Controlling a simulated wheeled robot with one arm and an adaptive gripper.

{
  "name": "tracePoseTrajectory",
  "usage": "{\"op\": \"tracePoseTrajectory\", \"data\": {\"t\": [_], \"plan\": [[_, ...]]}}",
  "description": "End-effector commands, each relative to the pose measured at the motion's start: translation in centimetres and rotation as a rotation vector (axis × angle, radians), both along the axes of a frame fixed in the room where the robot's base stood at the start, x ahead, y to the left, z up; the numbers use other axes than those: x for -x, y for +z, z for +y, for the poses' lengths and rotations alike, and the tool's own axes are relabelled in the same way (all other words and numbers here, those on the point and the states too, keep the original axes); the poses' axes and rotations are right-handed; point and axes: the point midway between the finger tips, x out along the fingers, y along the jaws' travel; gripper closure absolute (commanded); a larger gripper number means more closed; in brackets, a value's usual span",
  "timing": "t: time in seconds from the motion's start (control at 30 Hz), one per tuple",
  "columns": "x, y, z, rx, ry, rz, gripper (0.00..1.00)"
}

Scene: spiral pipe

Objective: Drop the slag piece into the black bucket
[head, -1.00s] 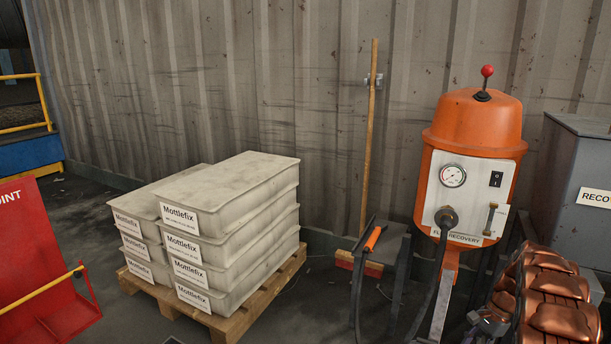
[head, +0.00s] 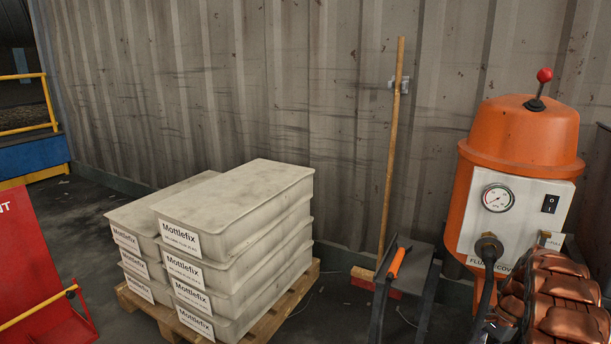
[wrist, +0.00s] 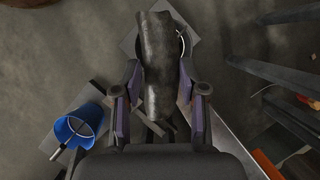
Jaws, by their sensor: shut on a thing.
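In the wrist view, my gripper (wrist: 160,82) is shut on a long, dark grey, rough piece, the slag piece (wrist: 157,50). The piece points away from the palm and sticks out past the fingertips. The head view shows neither my gripper nor the slag piece.
A blue bucket (wrist: 80,127) stands at the left of the wrist view. The head view shows stacked Mottlefix blocks (head: 235,200) on a wooden pallet (head: 268,310), a small dark stand (head: 408,258), an orange flux machine (head: 525,140) and a red panel (head: 40,265).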

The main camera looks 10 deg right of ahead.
Motion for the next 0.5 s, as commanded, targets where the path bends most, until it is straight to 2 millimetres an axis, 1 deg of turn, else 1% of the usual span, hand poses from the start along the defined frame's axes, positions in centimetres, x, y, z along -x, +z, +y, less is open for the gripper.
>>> {"op": "tracePoseTrajectory", "data": {"t": [0.2,0.5], "plan": [[0.5,-1.7,-0.6,0.000,-0.013,0.000,0.95],[0.5,-4.9,-0.6,0.000,-0.012,0.001,0.95]]}}
